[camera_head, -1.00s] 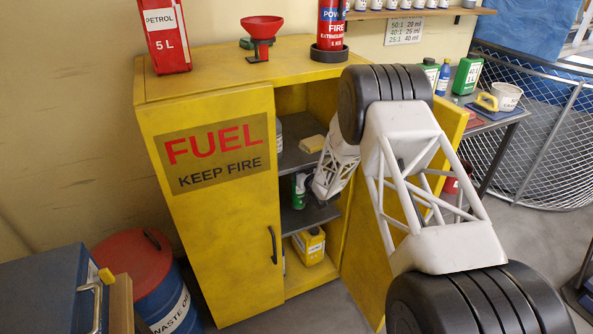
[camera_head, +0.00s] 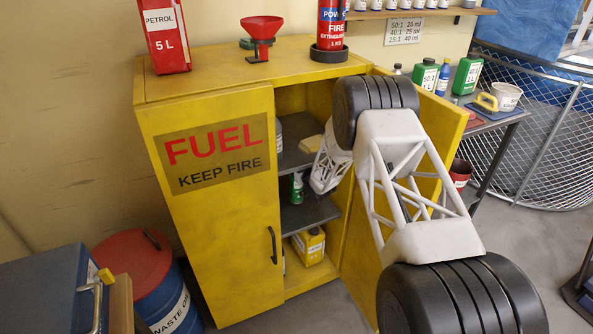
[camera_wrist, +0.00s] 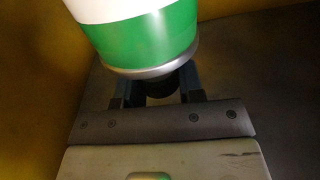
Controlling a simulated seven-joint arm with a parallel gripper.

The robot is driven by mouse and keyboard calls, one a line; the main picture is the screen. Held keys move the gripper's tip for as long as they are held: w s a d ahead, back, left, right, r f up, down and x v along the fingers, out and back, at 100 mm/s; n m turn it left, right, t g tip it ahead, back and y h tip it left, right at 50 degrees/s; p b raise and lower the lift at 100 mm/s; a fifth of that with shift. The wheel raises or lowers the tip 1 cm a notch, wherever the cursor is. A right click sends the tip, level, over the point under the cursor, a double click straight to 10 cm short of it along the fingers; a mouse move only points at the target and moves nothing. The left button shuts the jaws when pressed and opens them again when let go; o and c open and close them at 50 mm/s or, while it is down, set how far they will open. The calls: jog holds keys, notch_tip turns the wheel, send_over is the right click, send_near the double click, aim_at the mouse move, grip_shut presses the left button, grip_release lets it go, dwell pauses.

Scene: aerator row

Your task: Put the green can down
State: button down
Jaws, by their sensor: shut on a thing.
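The green can (camera_head: 297,188), with a white band, is inside the open right half of the yellow cabinet (camera_head: 205,200), at the grey middle shelf (camera_head: 310,212). In the wrist view the can (camera_wrist: 145,38) fills the top, with its silver rim toward me. My gripper (camera_wrist: 160,88) is shut on the can; its dark fingers reach to the rim's two sides. In the head view my arm hides most of the gripper. I cannot tell whether the can touches the shelf.
The left cabinet door is shut; the right door (camera_head: 365,245) stands open beside my arm. A yellow container (camera_head: 308,245) stands on the cabinet floor. A yellow item (camera_head: 312,144) lies on the upper shelf (camera_head: 298,128). The middle shelf's front looks clear.

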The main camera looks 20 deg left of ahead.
jog(key=shift+f, duration=1.5)
jog(key=c, duration=0.7)
grip_release()
jog(key=shift+c, duration=0.2)
jog(key=shift+v, duration=0.95)
jog(key=v, duration=1)
jog(key=shift+s, duration=0.1)
